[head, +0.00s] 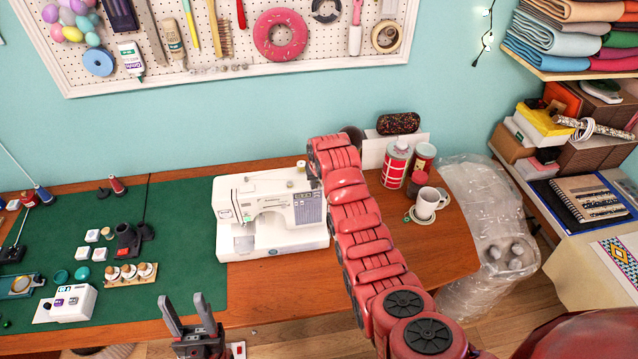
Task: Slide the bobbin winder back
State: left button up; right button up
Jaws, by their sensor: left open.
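The white sewing machine (270,247) stands upright at the right edge of the green mat. A white spool (301,166) shows at the top right of the machine, beside my right arm. The bobbin winder itself is not clearly distinguishable; my right arm covers the area at the machine's right end. That red arm reaches from the lower right up to the machine's top right corner, and its gripper is hidden there. I cannot tell whether it touches the machine. My left gripper (188,316) is open and empty, at the table's front edge, left of and in front of the machine.
The green mat (180,225) carries spools, white blocks and small tools at the left. Right of my arm stand red-and-white cans (395,165) and a white mug (428,203). A plastic-wrapped item (490,215) is beyond the table's right edge. The table's front right (440,255) is clear.

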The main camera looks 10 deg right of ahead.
grip_shut()
dwell(1.1)
